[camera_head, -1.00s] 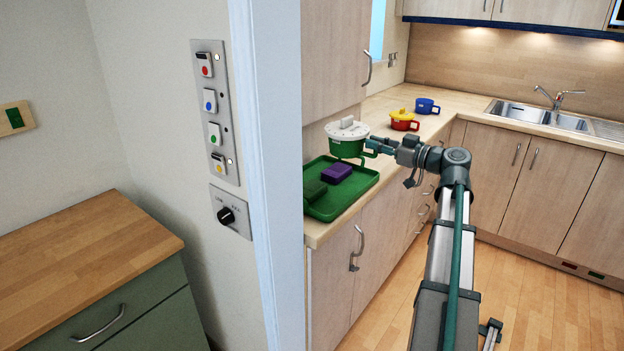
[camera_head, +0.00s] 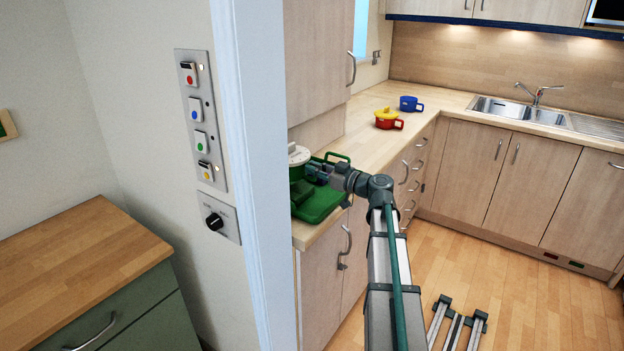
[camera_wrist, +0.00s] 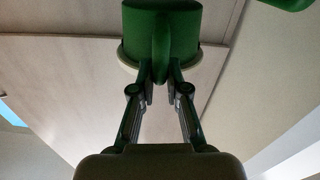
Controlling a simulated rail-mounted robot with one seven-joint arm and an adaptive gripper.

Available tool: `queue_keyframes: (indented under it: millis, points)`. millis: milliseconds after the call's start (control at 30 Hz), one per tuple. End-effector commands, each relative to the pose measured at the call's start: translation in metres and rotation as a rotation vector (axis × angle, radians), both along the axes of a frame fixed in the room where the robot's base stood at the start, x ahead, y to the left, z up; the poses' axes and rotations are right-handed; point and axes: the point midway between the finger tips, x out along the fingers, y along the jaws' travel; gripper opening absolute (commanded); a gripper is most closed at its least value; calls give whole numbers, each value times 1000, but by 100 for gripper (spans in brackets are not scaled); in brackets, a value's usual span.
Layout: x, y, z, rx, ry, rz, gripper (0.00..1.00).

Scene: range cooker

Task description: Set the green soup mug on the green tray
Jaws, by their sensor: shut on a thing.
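The green soup mug (camera_head: 297,172) has a white lid and is partly cut off by the white door frame in the head view. My gripper (camera_head: 312,173) is shut on its handle. In the wrist view the mug (camera_wrist: 185,28) is at the top, with its handle between the fingertips (camera_wrist: 160,76) of my gripper. The green tray (camera_head: 322,206) is on the counter, and the mug overlaps its left part in the head view. I cannot tell whether the mug touches the tray. The tray's far handle shows behind my gripper.
The door frame (camera_head: 262,200) and an upper cabinet (camera_head: 318,60) are close by on the left.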

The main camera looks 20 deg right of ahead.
Motion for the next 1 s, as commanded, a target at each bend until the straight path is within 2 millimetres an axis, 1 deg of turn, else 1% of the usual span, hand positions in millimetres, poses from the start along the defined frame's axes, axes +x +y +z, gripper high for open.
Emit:
queue_keyframes:
  millis: [167, 233, 500, 900, 933, 1000]
  points:
    - [3, 4, -5, 2, -1, 0, 0]
    - [6, 8, -11, 2, 0, 1, 0]
    - [6, 7, -38, 2, 0, 0, 0]
    - [6, 7, -43, 1, -2, 0, 0]
    - [6, 7, -43, 0, 0, 0, 17]
    - [6, 7, -43, 0, 0, 0, 29]
